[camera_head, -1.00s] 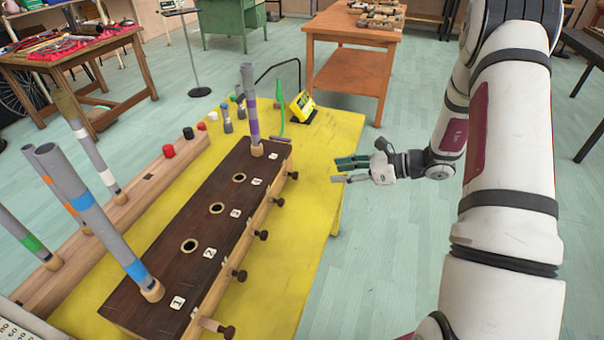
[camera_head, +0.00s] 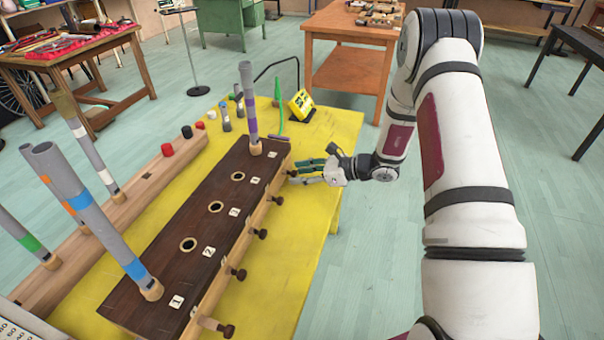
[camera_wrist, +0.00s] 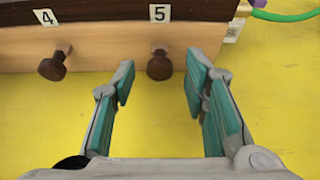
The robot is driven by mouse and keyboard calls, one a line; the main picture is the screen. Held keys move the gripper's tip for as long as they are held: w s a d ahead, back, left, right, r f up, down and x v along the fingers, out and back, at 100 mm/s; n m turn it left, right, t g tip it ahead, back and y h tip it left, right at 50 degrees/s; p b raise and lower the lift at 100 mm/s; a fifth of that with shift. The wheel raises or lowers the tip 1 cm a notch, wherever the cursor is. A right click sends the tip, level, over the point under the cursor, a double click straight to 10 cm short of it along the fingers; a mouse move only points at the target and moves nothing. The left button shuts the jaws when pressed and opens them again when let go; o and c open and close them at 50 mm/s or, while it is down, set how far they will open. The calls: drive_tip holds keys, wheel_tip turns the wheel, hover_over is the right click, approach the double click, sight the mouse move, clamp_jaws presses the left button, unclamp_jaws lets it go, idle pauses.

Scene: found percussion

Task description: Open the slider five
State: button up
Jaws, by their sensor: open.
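The slider five knob (camera_wrist: 159,66) is a dark brown round knob on the light wooden front of the box, below the label 5 (camera_wrist: 159,13) in the wrist view. My gripper (camera_wrist: 158,88) is open, with its teal-padded fingers on either side of the knob's line. The knob shows between the fingertips, and I cannot tell whether it is fully between them in depth. In the head view my gripper (camera_head: 292,174) is at the far right end of the dark wooden box (camera_head: 203,228), where it hides the slider five knob.
The slider four knob (camera_wrist: 52,67) sticks out left of my gripper, with several more along the box front. A purple-banded tube (camera_head: 250,115) stands in the box's far end. A green hose (camera_wrist: 285,15) lies near the box. The yellow table (camera_head: 318,190) is clear in front.

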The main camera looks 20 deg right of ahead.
clamp_jaws()
drive_tip(key=shift+d, duration=0.1)
drive_tip(key=shift+s+d, duration=0.8)
drive_tip(key=shift+d, duration=0.3)
unclamp_jaws()
